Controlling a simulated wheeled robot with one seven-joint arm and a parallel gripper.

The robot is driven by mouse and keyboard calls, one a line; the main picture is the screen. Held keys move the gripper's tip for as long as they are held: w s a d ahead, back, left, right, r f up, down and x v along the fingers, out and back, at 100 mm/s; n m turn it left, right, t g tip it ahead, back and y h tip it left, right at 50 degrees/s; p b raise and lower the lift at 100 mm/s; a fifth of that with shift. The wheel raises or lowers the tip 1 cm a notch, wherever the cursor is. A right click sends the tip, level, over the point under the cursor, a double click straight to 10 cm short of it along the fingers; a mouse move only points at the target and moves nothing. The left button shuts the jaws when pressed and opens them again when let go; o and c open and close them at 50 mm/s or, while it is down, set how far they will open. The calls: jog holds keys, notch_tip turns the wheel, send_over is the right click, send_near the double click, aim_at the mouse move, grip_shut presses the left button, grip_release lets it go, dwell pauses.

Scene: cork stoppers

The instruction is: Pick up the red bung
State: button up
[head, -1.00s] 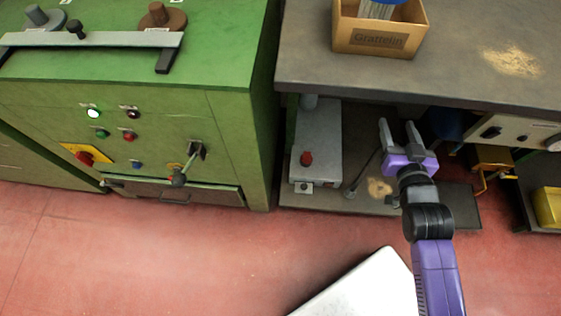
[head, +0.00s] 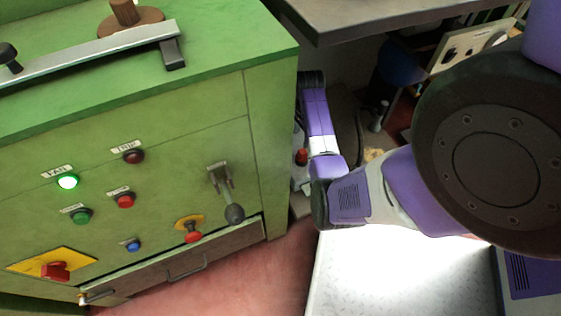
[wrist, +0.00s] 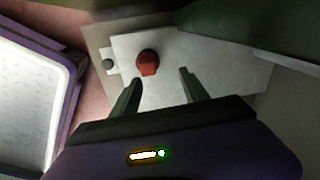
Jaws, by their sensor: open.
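The red bung (wrist: 148,62) stands on a pale grey flat-topped block (wrist: 210,62) in the wrist view. In the head view the bung (head: 301,157) is small and partly covered by my purple arm. My gripper (wrist: 161,76) is open, with its two dark fingers pointing toward the bung. The bung shows just beyond the fingertips, nearer the left finger, and nothing is held. I cannot tell the height of the fingers above the block. In the head view my fingers are hidden.
A green machine (head: 140,140) with buttons and a lever (head: 234,212) stands close left of my arm. A grey bench top (head: 370,15) overhangs the space behind. In the wrist view a small dark round knob (wrist: 108,64) sits left of the bung.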

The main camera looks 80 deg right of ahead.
aim_at(303, 151)
jog(key=shift+s+a+f+m+y, duration=0.15)
jog(key=shift+a+m+y, duration=0.1)
jog(key=shift+a, duration=0.3)
jog(key=shift+s+a+r+m+y, duration=0.15)
jog(key=shift+a+m+y, duration=0.1)
jog(key=shift+a, duration=0.25)
notch_tip(303, 151, down, 3)
jog(key=shift+r+b, duration=0.15)
jog(key=shift+b, duration=0.6)
jog(key=f+b, duration=0.2)
jog(key=f, duration=0.1)
jog(key=f+b, duration=0.2)
jog(key=shift+s+d+f, duration=0.15)
jog(key=shift+s+d, duration=0.1)
jog(key=shift+d, duration=0.05)
jog(key=shift+c, duration=0.4)
grip_shut()
